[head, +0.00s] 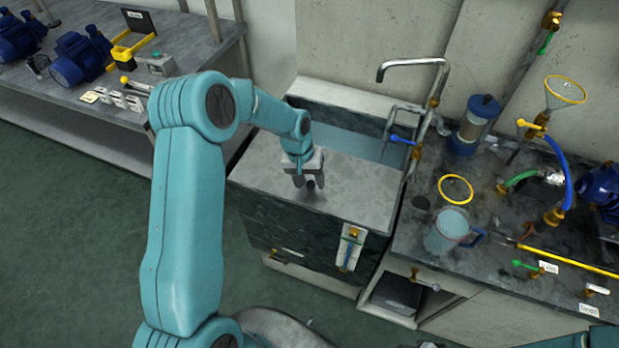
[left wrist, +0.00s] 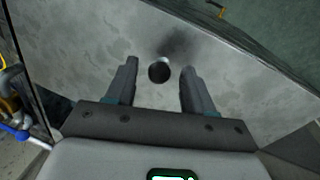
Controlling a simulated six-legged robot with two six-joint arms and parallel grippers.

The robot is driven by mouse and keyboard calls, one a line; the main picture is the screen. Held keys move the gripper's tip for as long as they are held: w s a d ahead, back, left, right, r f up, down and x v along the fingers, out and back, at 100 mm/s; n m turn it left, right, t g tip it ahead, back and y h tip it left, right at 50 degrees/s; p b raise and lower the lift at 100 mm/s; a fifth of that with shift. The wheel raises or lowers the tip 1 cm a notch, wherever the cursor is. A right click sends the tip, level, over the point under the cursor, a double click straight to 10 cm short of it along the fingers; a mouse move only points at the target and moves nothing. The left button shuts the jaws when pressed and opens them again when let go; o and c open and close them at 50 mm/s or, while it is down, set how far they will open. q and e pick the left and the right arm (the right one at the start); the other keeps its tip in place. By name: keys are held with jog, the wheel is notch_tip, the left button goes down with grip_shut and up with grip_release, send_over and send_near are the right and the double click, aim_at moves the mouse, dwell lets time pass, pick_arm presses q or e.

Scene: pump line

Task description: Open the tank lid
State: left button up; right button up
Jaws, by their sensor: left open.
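The tank (head: 275,222) is a dark, mottled box in the middle of the head view. Its flat grey lid (head: 355,200) lies level over the front part of the top; a bluish strip shows behind it. My left gripper (head: 308,183) points down over the lid and is open. In the left wrist view a round dark knob (left wrist: 159,72) on the lid (left wrist: 90,45) appears between the open fingers (left wrist: 160,66), with a gap on each side. Whether the fingers reach down to knob height is unclear. My right gripper is out of view.
A bent faucet pipe (head: 415,62) and a blue-handled valve (head: 401,140) stand at the tank's back right. The right bench holds a clear jug (head: 450,230), a yellow ring (head: 456,189), a funnel (head: 563,92) and hoses. Blue pumps (head: 80,57) stand on the left bench.

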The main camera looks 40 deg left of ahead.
pick_arm(q)
grip_shut()
jog(key=shift+w, duration=0.15)
